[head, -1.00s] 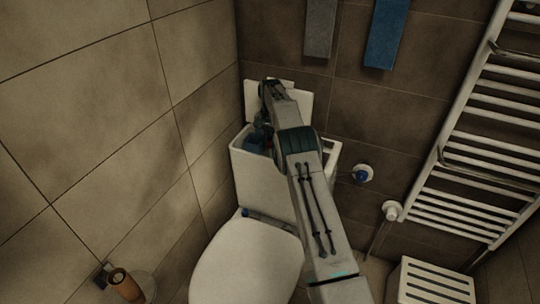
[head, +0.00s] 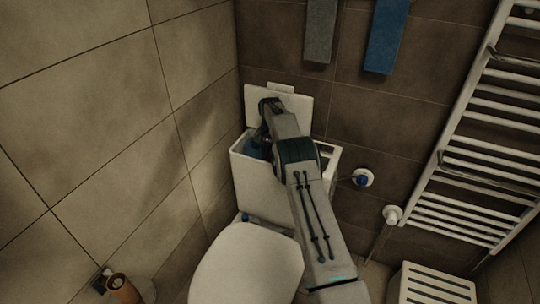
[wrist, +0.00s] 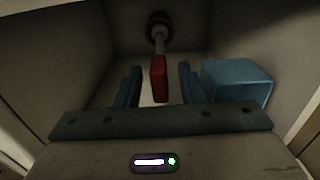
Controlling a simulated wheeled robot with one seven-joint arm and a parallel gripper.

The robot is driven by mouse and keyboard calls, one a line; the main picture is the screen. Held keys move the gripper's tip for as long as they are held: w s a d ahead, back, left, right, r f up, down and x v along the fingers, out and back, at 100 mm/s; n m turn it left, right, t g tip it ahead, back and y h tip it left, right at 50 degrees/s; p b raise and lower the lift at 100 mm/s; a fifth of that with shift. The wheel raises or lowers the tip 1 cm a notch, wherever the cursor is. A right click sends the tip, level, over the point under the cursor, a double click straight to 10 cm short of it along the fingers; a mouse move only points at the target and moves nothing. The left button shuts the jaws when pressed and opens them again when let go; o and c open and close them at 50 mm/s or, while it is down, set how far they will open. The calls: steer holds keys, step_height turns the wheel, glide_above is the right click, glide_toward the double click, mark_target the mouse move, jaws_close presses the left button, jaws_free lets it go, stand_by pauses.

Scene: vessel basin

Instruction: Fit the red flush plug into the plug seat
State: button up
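In the wrist view the red flush plug (wrist: 158,80) appears as a narrow red block between the two blue fingers of my gripper (wrist: 160,72). A grey rod runs from the red block to a dark round ring (wrist: 160,27), which looks like the plug seat. I cannot tell whether the rod's end is inside the ring or short of it. In the head view my arm reaches into the open cistern (head: 265,186) and hides the plug and seat.
A blue box-like part (wrist: 238,82) stands close to the right finger inside the cistern. The cistern walls are near on both sides. The white lid (head: 300,103) is upright behind. The toilet seat (head: 247,265) is in front, and a towel radiator (head: 480,150) is at the right.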

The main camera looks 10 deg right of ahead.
steer(key=s+r+n+p, duration=0.1)
steer(key=s+r, duration=0.2)
steer(key=r, duration=0.9)
steer(key=s+r, duration=0.4)
steer(key=r, duration=0.8)
steer(key=s+r+n+t, duration=0.1)
steer(key=s+r, duration=0.2)
steer(key=s, duration=0.2)
steer(key=s+r+n, duration=0.1)
steer(key=s+r, duration=0.2)
steer(key=s, duration=0.3)
steer(key=s+f+n, duration=0.1)
steer(key=s+f, duration=0.2)
steer(key=s, duration=1.2)
steer(key=s+f+n+t, duration=0.1)
steer(key=s+f+n, duration=0.1)
steer(key=s, duration=1.3)
steer(key=shift+s+a+f+n+t, duration=0.2)
steer(key=shift+f+n+t, duration=0.1)
steer(key=shift+f, duration=0.2)
steer(key=shift+r, duration=0.1)
steer(key=p+v, duration=0.3)
steer(key=shift+w+d+r, duration=0.1)
steer(key=shift+w+r, duration=0.05)
steer(key=shift+w, duration=0.2)
